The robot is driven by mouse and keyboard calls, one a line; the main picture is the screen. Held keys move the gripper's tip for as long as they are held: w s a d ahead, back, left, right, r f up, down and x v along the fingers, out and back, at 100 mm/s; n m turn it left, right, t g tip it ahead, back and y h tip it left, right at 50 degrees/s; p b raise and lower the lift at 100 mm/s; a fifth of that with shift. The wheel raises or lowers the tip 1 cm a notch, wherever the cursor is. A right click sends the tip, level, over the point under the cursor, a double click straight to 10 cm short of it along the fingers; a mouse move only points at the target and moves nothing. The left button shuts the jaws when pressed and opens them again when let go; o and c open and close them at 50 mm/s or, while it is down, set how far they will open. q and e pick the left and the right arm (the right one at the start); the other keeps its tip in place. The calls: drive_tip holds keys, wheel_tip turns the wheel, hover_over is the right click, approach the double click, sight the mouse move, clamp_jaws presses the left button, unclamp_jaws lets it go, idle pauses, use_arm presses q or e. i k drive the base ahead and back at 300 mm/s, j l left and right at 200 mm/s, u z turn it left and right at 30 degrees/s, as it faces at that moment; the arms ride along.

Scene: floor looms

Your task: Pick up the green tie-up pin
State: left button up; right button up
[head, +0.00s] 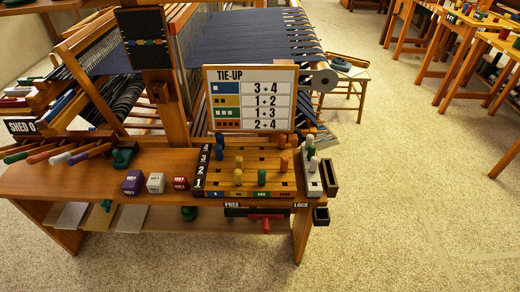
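A green tie-up pin (262,177) stands upright on the wooden pegboard (270,160), in the front row near the middle, above the green column mark. Yellow pins (238,177), orange pins (284,164) and a blue pin (220,140) also stand on the board. The TIE-UP chart (250,98) rises behind it. Neither of my grippers shows in the head view.
Purple, white and red blocks (155,182) sit left of the board on the wooden bench. Several coloured handles (60,155) stick out at far left. A red handle (266,222) hangs below the board. Carpet is clear in front and right.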

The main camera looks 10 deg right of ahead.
sight(312, 148)
drive_tip(key=i+l+u, duration=0.15)
drive_tip(key=l+u, duration=0.25)
drive_tip(key=i+l+u, duration=0.1)
drive_tip(key=l+u, duration=0.3)
drive_tip(key=l, duration=0.15)
drive_tip(key=l+u, duration=0.8)
drive_tip(key=l, duration=0.2)
drive_tip(key=k+l+u, duration=0.1)
drive_tip(key=l+u, duration=0.3)
drive_tip(key=l, duration=0.1)
